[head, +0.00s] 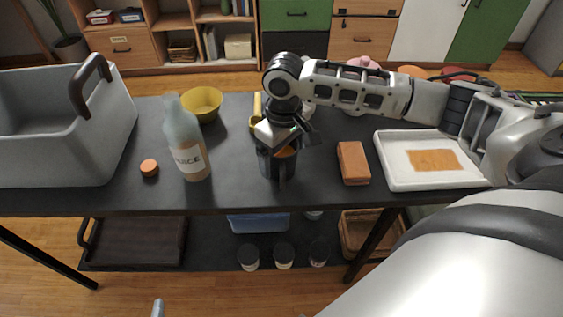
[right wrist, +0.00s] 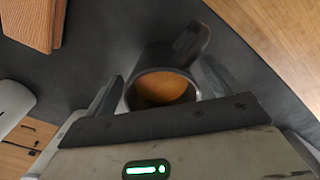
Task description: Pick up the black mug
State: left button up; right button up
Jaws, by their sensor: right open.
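The black mug (right wrist: 134,98) stands upright on the dark table, with an orange-brown inside. In the right wrist view its handle (right wrist: 190,40) points up and to the right, away from my palm. My right gripper (right wrist: 163,85) is open, with one finger on each side of the mug. I cannot tell whether the fingers touch it. In the head view my right gripper (head: 277,163) comes down over the mug (head: 291,167) and hides much of it. My left gripper does not show clearly.
On the table (head: 232,187) are a grey bin (head: 60,150), a bottle (head: 188,145), an orange lid (head: 149,168), a yellow bowl (head: 202,103), a brown block (head: 353,163) and a white tray (head: 395,170). Bare table lies between bottle and mug.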

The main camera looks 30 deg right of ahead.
jog(key=c, duration=1.1)
jog(key=shift+r, duration=0.1)
jog(key=shift+c, duration=1.2)
